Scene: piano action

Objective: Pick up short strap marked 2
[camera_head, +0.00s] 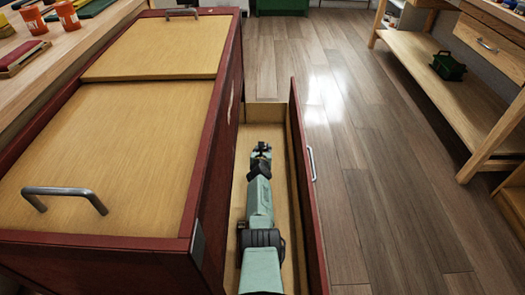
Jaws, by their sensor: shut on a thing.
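My gripper (261,149) is at the far end of my pale green arm, low inside the open drawer (296,215) of the red cabinet. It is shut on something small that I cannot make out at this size. The drawer floor around it is light wood. No strap and no number 2 can be told apart in this view; my gripper and arm hide part of the drawer floor.
The red cabinet (213,150) with wooden lids and metal handles stands close on the left of my arm. The drawer's red front with a handle (311,163) is close on the right. A workbench (455,95) holds a green crate (448,66). The floor between is clear.

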